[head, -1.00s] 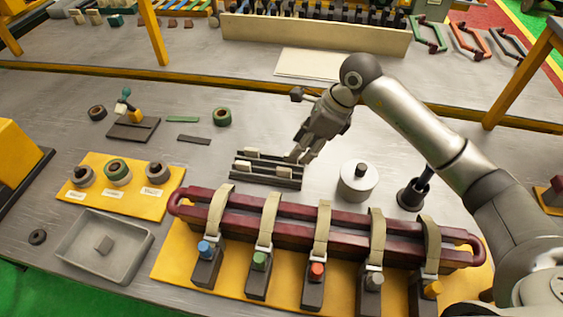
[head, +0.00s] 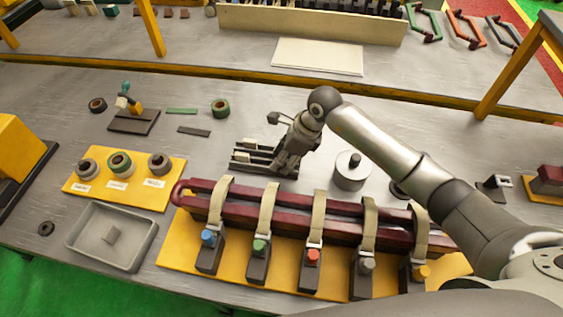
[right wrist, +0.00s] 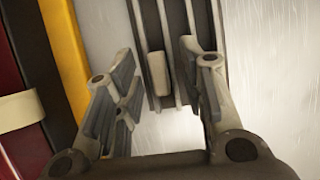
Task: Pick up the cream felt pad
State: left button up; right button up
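A small cream felt pad (right wrist: 158,74) sits in a slot of the dark slotted rack (right wrist: 150,22) in the right wrist view. In the head view the rack (head: 243,168) stands just behind the clamped maroon coil, and my gripper hides its right part. My right gripper (right wrist: 156,60) is open, pointing down at the rack. Its fingers lie on either side of the pad in the picture, with gaps; contact is not visible. The right gripper (head: 286,168) also shows over the rack's right end in the head view. My left gripper is not in view.
The maroon coil (head: 330,205), with straps and several coloured-knob clamps, lies close in front of the rack. A round grey weight (head: 351,175) stands to the right. A grey tray (head: 80,238) is at front left. Bare table lies behind the rack.

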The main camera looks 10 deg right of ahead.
jog(key=c, duration=0.7)
jog(key=shift+c, duration=0.2)
jog(key=shift+r, duration=0.15)
